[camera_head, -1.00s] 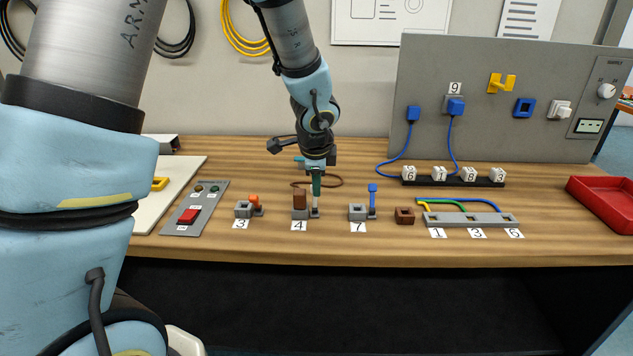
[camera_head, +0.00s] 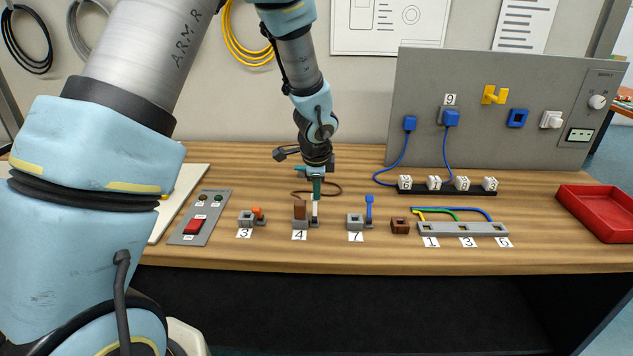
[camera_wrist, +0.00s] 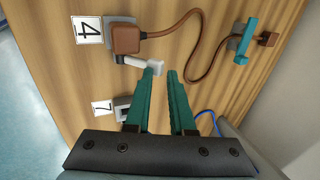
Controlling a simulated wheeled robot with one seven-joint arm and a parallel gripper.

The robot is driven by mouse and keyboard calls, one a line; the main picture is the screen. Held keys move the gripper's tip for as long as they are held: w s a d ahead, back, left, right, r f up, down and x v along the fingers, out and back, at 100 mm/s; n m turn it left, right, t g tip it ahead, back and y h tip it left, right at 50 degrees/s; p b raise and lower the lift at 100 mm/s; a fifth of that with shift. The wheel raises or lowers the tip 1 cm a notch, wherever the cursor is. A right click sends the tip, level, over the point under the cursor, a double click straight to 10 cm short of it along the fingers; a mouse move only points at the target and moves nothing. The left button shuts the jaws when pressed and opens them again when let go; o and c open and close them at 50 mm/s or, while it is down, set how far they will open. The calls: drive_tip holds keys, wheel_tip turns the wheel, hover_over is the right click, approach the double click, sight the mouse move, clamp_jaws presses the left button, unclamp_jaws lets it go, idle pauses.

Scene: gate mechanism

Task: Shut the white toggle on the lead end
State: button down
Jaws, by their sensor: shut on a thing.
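The white toggle (camera_head: 315,213) stands upright beside the grey socket marked 4, just right of the brown plug (camera_head: 300,210). In the wrist view the toggle (camera_wrist: 140,62) reaches from the brown plug (camera_wrist: 127,40) toward my fingertips. My gripper (camera_head: 316,197) comes down from above onto the toggle's upper end. In the wrist view my gripper (camera_wrist: 162,73) has its teal fingers close together at the toggle's tip, shut on it; the exact contact is partly hidden. The brown lead (camera_wrist: 192,50) runs from the plug to a teal-levered holder (camera_wrist: 248,38).
A brown block (camera_head: 400,226) and a grey strip (camera_head: 462,229) lie farther right. The bench front is clear.

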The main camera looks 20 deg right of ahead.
sight(316, 214)
drive_tip(key=shift+w+f+p, duration=0.35)
drive_tip(key=shift+w+p, duration=0.2)
drive_tip(key=shift+p, duration=0.15)
drive_tip(key=shift+w+f+g, duration=0.1)
drive_tip(key=shift+f+g, duration=0.15)
drive_tip(key=shift+g, duration=0.15)
drive_tip(key=c, duration=0.8)
unclamp_jaws()
drive_tip(key=shift+a, duration=0.15)
drive_tip(key=shift+f, duration=0.15)
drive_tip(key=shift+w+d, duration=0.1)
drive_tip(key=shift+d, duration=0.15)
drive_tip(key=shift+r, duration=0.35)
drive_tip(key=v, duration=1.1)
drive_tip(key=shift+s+d+b, duration=0.2)
drive_tip(key=shift+s+b, duration=0.1)
drive_tip(key=shift+b, duration=0.15)
drive_tip(key=shift+f, duration=0.15)
